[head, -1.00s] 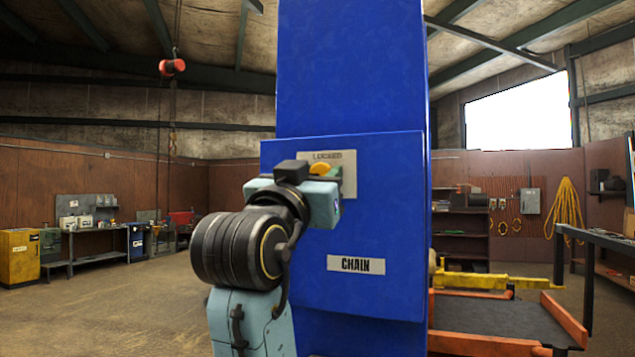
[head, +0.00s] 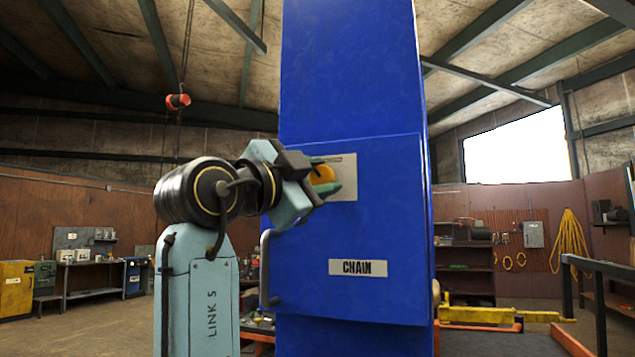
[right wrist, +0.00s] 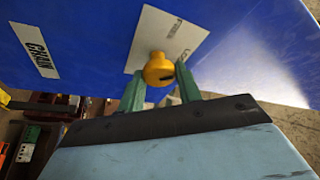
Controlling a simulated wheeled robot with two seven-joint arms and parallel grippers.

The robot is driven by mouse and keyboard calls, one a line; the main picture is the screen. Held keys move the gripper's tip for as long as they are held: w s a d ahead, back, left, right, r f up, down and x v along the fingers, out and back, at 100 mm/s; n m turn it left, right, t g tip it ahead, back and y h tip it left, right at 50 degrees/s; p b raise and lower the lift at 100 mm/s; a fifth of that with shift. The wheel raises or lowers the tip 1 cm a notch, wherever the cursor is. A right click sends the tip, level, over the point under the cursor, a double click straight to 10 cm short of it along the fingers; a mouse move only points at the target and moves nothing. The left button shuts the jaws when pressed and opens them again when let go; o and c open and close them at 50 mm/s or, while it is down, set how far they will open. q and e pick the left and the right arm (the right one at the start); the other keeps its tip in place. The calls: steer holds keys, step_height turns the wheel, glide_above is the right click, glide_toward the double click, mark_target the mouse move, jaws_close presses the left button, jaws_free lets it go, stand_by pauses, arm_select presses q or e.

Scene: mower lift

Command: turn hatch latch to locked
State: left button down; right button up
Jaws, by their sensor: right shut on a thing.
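The yellow latch knob (head: 322,173) sits on a light grey plate (head: 348,168) on the blue hatch (head: 385,225) of the tall blue column. My right gripper (head: 329,178) reaches it from the left, tilted, with its green fingers closed on the knob. In the right wrist view the knob (right wrist: 158,68) lies between the two fingertips, in front of the plate (right wrist: 150,32). The plate's lettering is partly covered and too small to read. My left gripper is not in view.
A CHAIN label (head: 358,267) is lower on the hatch, and a grey bar handle (head: 265,270) runs along its left side. An orange and yellow lift frame (head: 480,315) stands low at the right. Benches (head: 95,275) are far back left, with open floor before them.

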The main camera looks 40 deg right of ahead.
steer(key=m+g+y, duration=0.1)
steer(key=m, duration=0.3)
steer(key=shift+r+p, duration=0.1)
steer(key=shift+p, duration=0.25)
steer(key=shift+m+g+y+p, duration=0.3)
steer(key=shift+m+y+p, duration=0.3)
steer(key=shift+m, duration=1.2)
steer(key=o, duration=1)
steer(key=s+a+b, duration=0.1)
steer(key=a+b, duration=0.1)
steer(key=a, duration=1.1)
steer(key=shift+a, duration=0.2)
